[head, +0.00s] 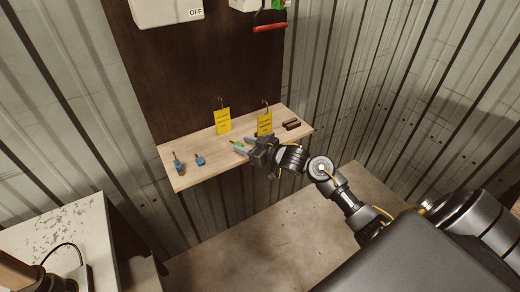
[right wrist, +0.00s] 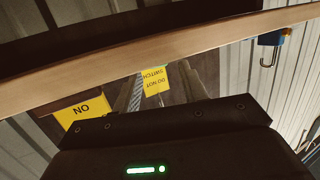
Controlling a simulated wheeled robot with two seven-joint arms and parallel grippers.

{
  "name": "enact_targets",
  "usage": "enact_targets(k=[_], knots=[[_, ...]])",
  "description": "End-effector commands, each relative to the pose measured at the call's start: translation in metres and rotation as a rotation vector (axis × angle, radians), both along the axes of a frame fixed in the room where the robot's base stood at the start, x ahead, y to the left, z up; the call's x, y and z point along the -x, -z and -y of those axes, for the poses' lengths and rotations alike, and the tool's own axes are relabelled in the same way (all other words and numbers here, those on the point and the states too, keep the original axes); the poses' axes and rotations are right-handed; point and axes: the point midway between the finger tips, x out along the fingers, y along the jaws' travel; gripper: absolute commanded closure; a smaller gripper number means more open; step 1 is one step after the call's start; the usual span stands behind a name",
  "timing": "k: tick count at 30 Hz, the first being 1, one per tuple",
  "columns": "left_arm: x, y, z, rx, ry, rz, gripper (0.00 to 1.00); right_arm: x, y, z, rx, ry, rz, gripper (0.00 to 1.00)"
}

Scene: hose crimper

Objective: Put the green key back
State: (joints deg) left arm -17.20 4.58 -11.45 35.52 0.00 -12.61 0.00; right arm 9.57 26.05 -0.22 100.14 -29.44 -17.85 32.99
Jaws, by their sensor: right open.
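A small green object (head: 238,143), likely the green key, shows at the fingertips of my right gripper (head: 240,147) in the head view, over the front part of the wooden shelf (head: 212,164). The gripper is open and points left. The fingers partly hide the green object, and I cannot tell whether they touch it. My left gripper is not in view.
Two blue items (head: 200,159) (head: 178,164) lie on the shelf's left part. Two yellow tags (head: 223,121) (head: 265,124) with hooks stand along its back, with dark brown pieces (head: 291,124) at right. A red handle (head: 270,27) hangs above. A worn table (head: 62,238) is lower left.

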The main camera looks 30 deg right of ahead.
Motion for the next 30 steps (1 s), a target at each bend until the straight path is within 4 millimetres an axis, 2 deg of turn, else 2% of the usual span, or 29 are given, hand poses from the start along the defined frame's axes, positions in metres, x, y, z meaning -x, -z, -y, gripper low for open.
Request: enact_targets(k=[1, 6, 12, 18, 30], knots=[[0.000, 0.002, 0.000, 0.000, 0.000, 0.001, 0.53, 0.012, 0.000, 0.005, 0.005, 0.000, -0.001, 0.57], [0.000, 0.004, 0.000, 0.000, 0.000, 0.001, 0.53, 0.045, -0.007, 0.018, 0.005, -0.001, -0.001, 0.57], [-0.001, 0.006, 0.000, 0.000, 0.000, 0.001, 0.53, 0.072, -0.014, 0.028, 0.002, -0.001, -0.001, 0.57], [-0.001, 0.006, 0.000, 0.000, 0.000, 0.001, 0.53, 0.082, -0.017, 0.032, 0.000, -0.001, -0.001, 0.57], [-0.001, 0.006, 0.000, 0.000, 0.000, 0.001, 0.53, 0.083, -0.013, 0.029, -0.003, 0.001, -0.002, 0.57]])
